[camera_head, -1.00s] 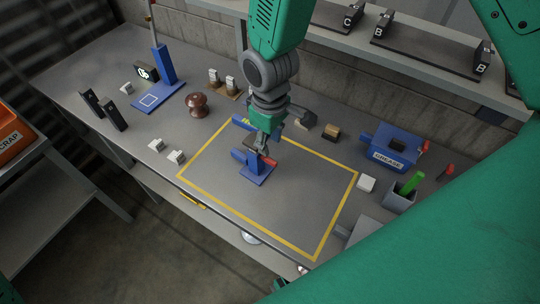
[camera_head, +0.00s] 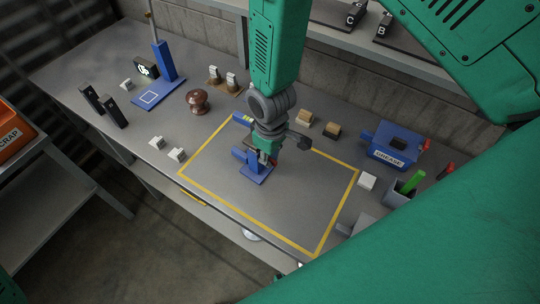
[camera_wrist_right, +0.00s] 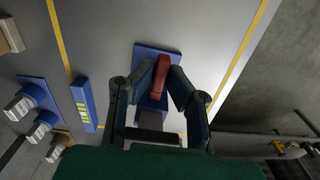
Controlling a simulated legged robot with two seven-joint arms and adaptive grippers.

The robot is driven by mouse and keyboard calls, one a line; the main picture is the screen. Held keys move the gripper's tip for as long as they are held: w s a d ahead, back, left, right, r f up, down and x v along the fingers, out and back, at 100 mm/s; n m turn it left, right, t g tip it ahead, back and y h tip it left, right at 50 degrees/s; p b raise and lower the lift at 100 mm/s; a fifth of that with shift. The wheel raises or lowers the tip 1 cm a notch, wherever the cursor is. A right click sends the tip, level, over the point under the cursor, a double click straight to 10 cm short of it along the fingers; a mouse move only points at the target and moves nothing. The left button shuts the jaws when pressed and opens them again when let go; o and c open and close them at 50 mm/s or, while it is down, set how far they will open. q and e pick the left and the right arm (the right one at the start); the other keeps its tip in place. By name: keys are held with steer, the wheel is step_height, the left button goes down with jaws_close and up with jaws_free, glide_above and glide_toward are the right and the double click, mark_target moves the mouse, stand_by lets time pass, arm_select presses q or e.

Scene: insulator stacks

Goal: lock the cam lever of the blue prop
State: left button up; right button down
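The blue prop (camera_head: 256,174) stands inside the yellow outline on the bench, partly hidden by my right gripper in the head view. In the right wrist view its blue base (camera_wrist_right: 150,50) shows under a red cam lever (camera_wrist_right: 162,68). My right gripper (camera_wrist_right: 162,74) is over the prop, with one finger on each side of the red lever. The fingertips are very near the lever; I cannot tell whether they press on it. The lever's lower end and the prop's body are partly hidden between the fingers. My left gripper is in neither view now.
A blue bar with a yellow-green label (camera_wrist_right: 84,104) lies beside the prop. A brown insulator (camera_head: 197,101), a blue stand (camera_head: 163,67), a grease box (camera_head: 393,149) and a cup with a green item (camera_head: 398,193) surround the outlined area. The outline's front right part is clear.

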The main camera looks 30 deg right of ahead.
steer(key=shift+s+d+f+t+y+b, duration=0.2)
steer(key=shift+f+t+y+b, duration=0.15)
steer(key=shift+t, duration=0.2)
steer(key=shift+s+d+f+t+y+b, duration=0.1)
steer(key=shift+d+f+t+y+b, duration=0.2)
steer(key=shift+t, duration=0.25)
steer(key=shift+a+f+t+y+b, duration=0.15)
steer(key=shift+f+t+y+b, duration=0.2)
steer(key=shift+t+b, duration=0.5)
steer(key=t+y+b, duration=0.1)
steer(key=t+b, duration=0.1)
steer(key=b, duration=0.1)
steer(key=f+t+y+b, duration=0.1)
steer(key=t+b, duration=0.1)
steer(key=b, duration=0.1)
steer(key=f+t+y+b, duration=0.1)
steer(key=t+b, duration=0.1)
steer(key=b, duration=0.1)
steer(key=shift+w+a+f+t+b, duration=0.15)
steer(key=shift+w+t+b, duration=0.1)
steer(key=shift+t+b, duration=0.15)
steer(key=shift+w+t+y+b, duration=0.15)
steer(key=shift+t+y+b, duration=0.55)
steer(key=shift+b, duration=0.5)
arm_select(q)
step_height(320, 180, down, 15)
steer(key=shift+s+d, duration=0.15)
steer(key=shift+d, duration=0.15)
arm_select(e)
steer(key=shift+w, duration=0.1)
